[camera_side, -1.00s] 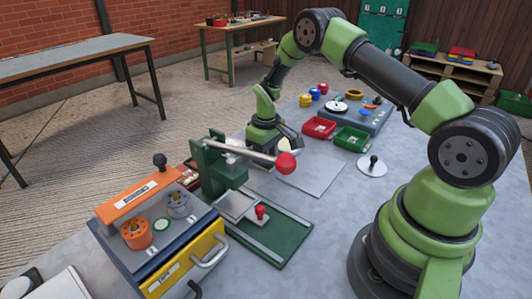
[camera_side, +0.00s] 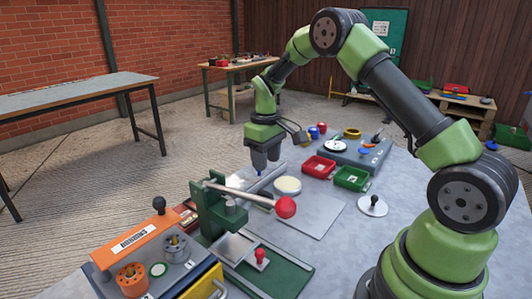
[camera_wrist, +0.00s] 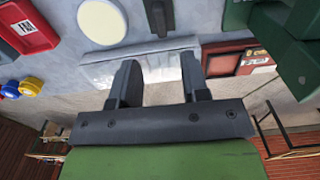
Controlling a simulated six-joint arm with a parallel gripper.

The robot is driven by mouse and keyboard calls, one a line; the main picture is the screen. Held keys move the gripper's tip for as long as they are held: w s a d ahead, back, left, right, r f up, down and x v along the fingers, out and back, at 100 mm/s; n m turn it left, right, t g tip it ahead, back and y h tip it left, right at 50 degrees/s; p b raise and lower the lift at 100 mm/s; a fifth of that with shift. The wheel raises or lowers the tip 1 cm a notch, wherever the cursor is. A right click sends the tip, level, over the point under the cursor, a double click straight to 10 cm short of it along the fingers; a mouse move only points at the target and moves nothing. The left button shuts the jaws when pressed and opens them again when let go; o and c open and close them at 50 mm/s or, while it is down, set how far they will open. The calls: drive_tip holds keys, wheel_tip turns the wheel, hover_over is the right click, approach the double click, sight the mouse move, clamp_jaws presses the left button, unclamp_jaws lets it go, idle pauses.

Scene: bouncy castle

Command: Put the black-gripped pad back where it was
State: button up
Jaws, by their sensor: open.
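A white disc with an upright black knob, which fits the black-gripped pad (camera_side: 373,206), stands on the grey table right of the press in the side view. I do not make it out in the wrist view. My gripper (camera_side: 262,160) is raised above the far edge of the table, behind the press and well left of this pad. In the wrist view my gripper (camera_wrist: 158,68) is open, with nothing between its fingers. A cream disc (camera_side: 287,185) lies on the table just right of my gripper; it also shows in the wrist view (camera_wrist: 102,21).
A green press (camera_side: 212,208) with a red-ended lever (camera_side: 286,207) stands in front of my gripper. A red tray (camera_side: 318,168) and a green tray (camera_side: 351,178) lie to the right. A red-knobbed piece (camera_side: 261,256) sits at the press. A bare grey plate (camera_side: 312,214) lies mid-table.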

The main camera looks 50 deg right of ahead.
drive_tip(key=s+a+r+m+t, duration=0.15)
drive_tip(key=s+a+r, duration=0.25)
drive_tip(key=r, duration=0.4)
drive_tip(key=s+a+r+t, duration=0.2)
drive_tip(key=s+a+r, duration=0.1)
drive_tip(key=r, duration=0.5)
drive_tip(key=s+a+r+m+t+y, duration=0.1)
drive_tip(key=s+a+t, duration=0.1)
drive_tip(key=s, duration=0.6)
drive_tip(key=s+a+r+m+t+y, duration=0.1)
drive_tip(key=s+a+r, duration=0.1)
drive_tip(key=s+a, duration=0.2)
drive_tip(key=s, duration=0.3)
drive_tip(key=shift+s+a+t, duration=0.25)
drive_tip(key=shift+s+t, duration=0.1)
drive_tip(key=shift+s, duration=0.05)
